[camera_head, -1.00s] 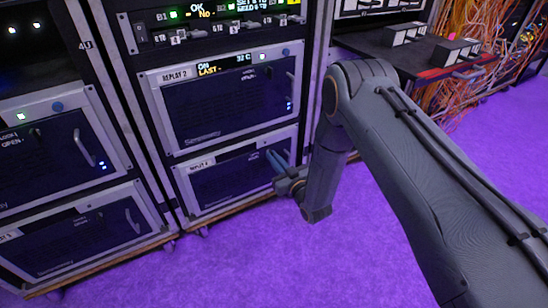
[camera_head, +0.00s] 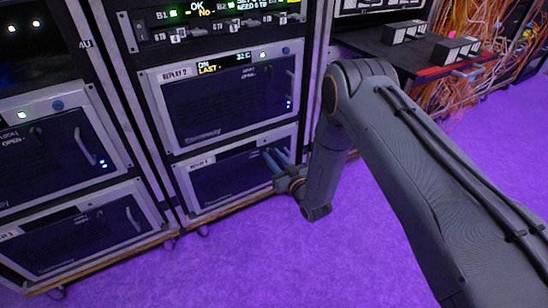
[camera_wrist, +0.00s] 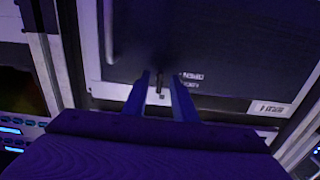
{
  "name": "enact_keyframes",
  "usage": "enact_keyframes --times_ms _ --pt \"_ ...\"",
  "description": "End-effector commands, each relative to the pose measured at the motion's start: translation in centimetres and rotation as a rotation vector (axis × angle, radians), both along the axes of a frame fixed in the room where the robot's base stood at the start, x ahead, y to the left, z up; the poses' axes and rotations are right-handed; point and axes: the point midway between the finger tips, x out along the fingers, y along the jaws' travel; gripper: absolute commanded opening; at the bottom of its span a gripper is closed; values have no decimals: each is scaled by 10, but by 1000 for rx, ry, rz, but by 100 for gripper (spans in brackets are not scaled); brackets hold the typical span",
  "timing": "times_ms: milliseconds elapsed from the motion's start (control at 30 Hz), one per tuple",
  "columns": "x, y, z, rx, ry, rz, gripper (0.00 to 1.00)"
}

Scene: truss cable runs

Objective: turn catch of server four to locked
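Server four, the lower unit in the middle rack (camera_head: 215,185), has a dark front in a pale frame. Its label reads like "REPLAY 4" and also shows in the wrist view (camera_wrist: 268,108). My gripper (camera_head: 274,152) is at the upper right part of this front. In the wrist view my gripper (camera_wrist: 161,82) is open, its two blue-lit fingers on either side of a small catch (camera_wrist: 159,88). A visible gap remains between the fingers. Small white lettering sits beside the catch, too blurred to read. In the head view the catch is hidden by my gripper.
The "REPLAY 2" server (camera_head: 225,98) sits directly above. Another rack with handled servers (camera_head: 55,150) stands at the left. A dark shelf with small boxes (camera_head: 405,35) and orange cables (camera_head: 500,25) is at the right. The purple floor (camera_head: 270,250) in front is clear.

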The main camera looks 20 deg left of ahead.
Motion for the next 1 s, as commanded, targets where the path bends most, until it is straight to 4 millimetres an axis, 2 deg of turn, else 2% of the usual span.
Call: enact_keyframes --times_ms 167,600,1000 --pt "-4 -5 0 0 0 -1 25" --pt "-45 -53 0 -2 1 0 25" --pt "-51 -60 0 0 0 0 25"
